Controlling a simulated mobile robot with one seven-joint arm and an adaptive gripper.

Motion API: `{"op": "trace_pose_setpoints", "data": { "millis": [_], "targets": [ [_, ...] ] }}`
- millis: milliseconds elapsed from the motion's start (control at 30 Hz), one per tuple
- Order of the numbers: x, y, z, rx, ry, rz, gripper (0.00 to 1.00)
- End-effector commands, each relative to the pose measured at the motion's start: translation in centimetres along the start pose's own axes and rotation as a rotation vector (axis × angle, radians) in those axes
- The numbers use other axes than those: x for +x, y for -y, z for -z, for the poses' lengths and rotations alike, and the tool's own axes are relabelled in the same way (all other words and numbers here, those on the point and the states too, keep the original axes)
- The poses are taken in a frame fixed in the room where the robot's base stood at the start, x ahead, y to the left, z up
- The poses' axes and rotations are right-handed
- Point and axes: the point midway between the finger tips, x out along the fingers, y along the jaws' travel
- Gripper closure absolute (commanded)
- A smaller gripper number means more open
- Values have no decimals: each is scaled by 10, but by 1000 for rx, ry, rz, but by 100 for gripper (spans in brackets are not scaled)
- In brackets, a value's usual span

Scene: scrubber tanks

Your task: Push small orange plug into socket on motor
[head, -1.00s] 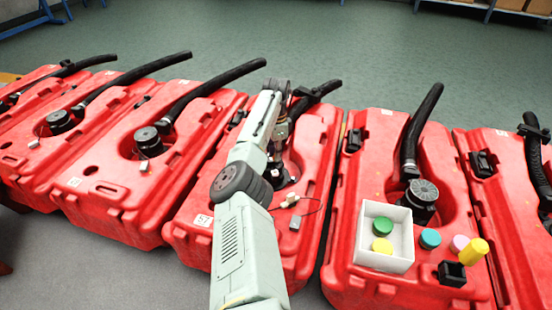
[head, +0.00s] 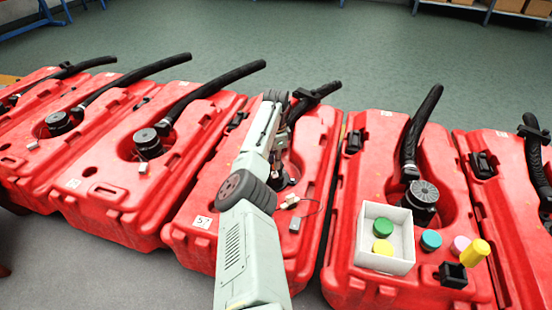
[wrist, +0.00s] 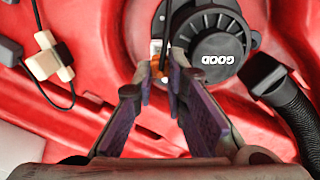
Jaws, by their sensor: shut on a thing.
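In the wrist view, the small orange plug (wrist: 155,69) sits between the tips of my gripper (wrist: 160,80), whose purple-padded fingers are shut on it. A thin black cable rises from the plug. A white socket piece (wrist: 156,46) lies right above the plug, beside the black round motor (wrist: 206,48) marked "GOOD", which reads upside down. Plug and socket look very close; I cannot tell how far the plug is in. In the head view, my arm hides most of the motor (head: 284,179), and the plug is not visible there.
A cream connector (wrist: 47,64) and a dark grey box (wrist: 9,51) lie left of the motor. A black hose (wrist: 296,105) is at the right. Red tanks (head: 320,150) stand in a row. A white box (head: 385,262) with caps sits on the tank to the right.

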Motion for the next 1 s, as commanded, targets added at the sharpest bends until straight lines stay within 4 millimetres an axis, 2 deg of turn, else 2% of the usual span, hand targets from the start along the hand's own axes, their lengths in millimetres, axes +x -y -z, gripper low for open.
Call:
{"op": "trace_pose_setpoints", "data": {
  "millis": [33, 167, 1000],
  "targets": [
    [7, 0, 0, 0, 0, -1, 100],
    [13, 0, 0, 0, 0, 0, 100],
    [12, 0, 0, 1, 1, -1, 100]
  ]
}}
